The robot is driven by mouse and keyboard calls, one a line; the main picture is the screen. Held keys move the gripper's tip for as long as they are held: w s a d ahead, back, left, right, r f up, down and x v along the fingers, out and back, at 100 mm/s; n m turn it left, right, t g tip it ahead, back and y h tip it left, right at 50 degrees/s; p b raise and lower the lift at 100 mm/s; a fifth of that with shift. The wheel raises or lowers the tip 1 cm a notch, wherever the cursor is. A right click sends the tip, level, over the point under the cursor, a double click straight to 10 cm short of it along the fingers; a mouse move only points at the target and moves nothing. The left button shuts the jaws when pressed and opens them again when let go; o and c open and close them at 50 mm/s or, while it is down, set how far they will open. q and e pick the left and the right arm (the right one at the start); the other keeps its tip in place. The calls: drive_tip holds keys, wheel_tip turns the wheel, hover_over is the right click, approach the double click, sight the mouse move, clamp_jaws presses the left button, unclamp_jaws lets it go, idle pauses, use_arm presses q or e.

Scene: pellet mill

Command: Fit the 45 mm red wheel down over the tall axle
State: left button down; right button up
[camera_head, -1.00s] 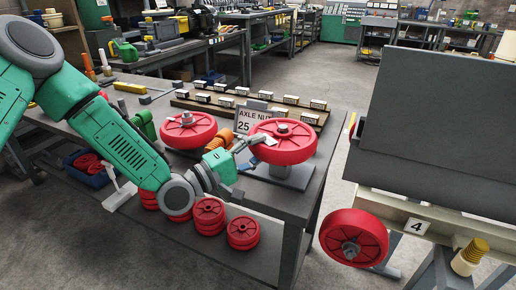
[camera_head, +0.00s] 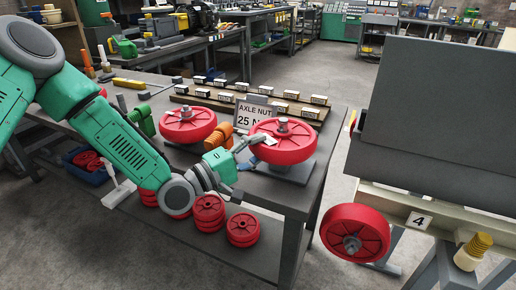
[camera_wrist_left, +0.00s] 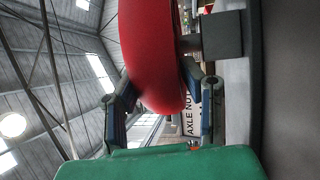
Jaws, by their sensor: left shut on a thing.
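A large red wheel (camera_head: 287,146) lies nearly flat over a grey stand (camera_head: 287,173) at the table's right corner. The grey axle (camera_head: 283,125) pokes up through the wheel's hub, so the wheel is around it. My left gripper (camera_head: 257,150) is shut on the wheel's near left rim. In the left wrist view the two fingers of that gripper (camera_wrist_left: 157,98) pinch the red rim (camera_wrist_left: 152,45). The wheel hides its underside and the lower axle, so I cannot tell whether it is fully seated. My right gripper is not in view.
Another red wheel (camera_head: 187,126) sits on the left. An "AXLE NUT 25" sign (camera_head: 253,114) and a rack of labelled blocks (camera_head: 247,98) stand behind. An orange part (camera_head: 219,136) is close by my gripper. A grey panel machine (camera_head: 437,120) with a wheel (camera_head: 354,233) stands right.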

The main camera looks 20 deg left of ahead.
use_arm(q)
drive_tip(key=shift+f+b, duration=0.8)
drive_tip(key=shift+f, duration=0.2)
drive_tip(key=c, duration=1)
unclamp_jaws()
drive_tip(key=o, duration=0.6)
drive_tip(key=shift+f, duration=0.15)
drive_tip(key=shift+s, duration=0.1)
drive_tip(key=shift+r+p+v, duration=0.2)
drive_tip(key=shift+p+v, duration=0.25)
drive_tip(key=shift+v, duration=1)
drive_tip(key=shift+r+p+v, duration=0.2)
drive_tip(key=shift+p+v, duration=0.2)
drive_tip(key=shift+v, duration=1.1)
drive_tip(key=shift+r+p+v, duration=0.2)
drive_tip(key=shift+p+v, duration=0.25)
drive_tip(key=shift+v, duration=1)
drive_tip(key=shift+s, duration=0.1)
